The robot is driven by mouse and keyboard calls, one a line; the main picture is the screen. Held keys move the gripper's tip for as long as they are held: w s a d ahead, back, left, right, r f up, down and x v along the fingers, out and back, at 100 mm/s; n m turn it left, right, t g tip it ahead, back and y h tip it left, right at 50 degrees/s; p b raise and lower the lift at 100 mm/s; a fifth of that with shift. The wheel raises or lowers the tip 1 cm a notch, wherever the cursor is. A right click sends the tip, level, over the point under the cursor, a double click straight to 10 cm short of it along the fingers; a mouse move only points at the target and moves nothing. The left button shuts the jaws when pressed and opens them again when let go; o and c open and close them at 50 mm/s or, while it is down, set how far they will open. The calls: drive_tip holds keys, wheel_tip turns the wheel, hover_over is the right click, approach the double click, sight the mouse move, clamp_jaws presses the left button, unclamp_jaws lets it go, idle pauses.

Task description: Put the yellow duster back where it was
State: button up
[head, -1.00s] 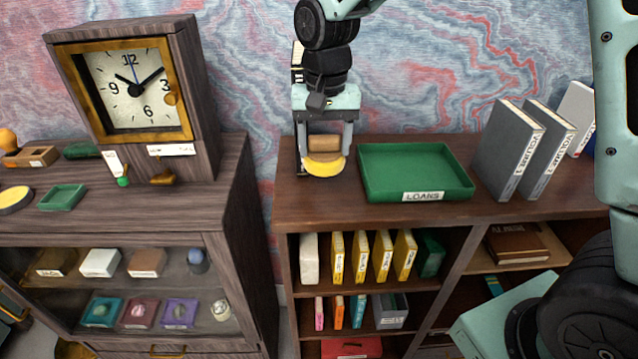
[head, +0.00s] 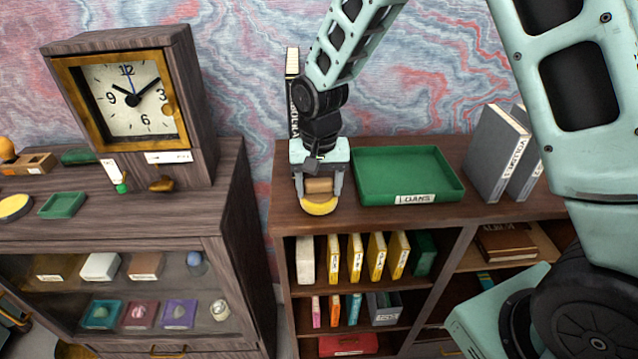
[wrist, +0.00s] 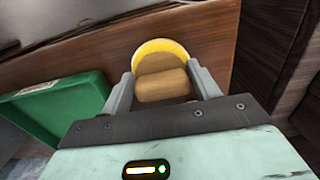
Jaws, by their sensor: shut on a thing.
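The yellow duster (head: 320,207) has a yellow pad and a tan block-shaped handle. My gripper (head: 319,188) is shut on the handle, one finger on each side. The duster is at or just above the brown bookcase top (head: 460,205), near its front edge and left of the green LOANS tray; I cannot tell if it touches the wood. In the wrist view the duster (wrist: 160,48) shows between the fingers of my gripper (wrist: 163,88), with the brown top around it.
The green LOANS tray (head: 404,199) lies close to the right of my gripper. Grey volumes (head: 492,150) stand further right. A tall dark book (head: 292,92) stands behind my gripper. Left, across a gap, a dark cabinet bears a clock (head: 131,97), a small green tray (head: 62,204) and a yellow disc (head: 14,205).

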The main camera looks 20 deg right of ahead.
sight(319, 183)
drive_tip(key=o, duration=0.9)
wheel_tip(319, 183, up, 11)
drive_tip(key=b, duration=0.3)
drive_tip(key=s+a+f+n, duration=0.1)
drive_tip(key=s+a+n, duration=0.1)
drive_tip(key=s, duration=0.6)
drive_tip(key=s+a+n, duration=0.2)
drive_tip(key=s+n, duration=0.3)
drive_tip(key=s, duration=0.4)
drive_tip(key=s+a+f+n, duration=0.1)
drive_tip(key=s+n, duration=0.3)
drive_tip(key=s, duration=0.5)
drive_tip(key=shift+s+a+f+y, duration=0.15)
drive_tip(key=shift+a+f+y, duration=0.2)
drive_tip(key=shift+a, duration=0.25)
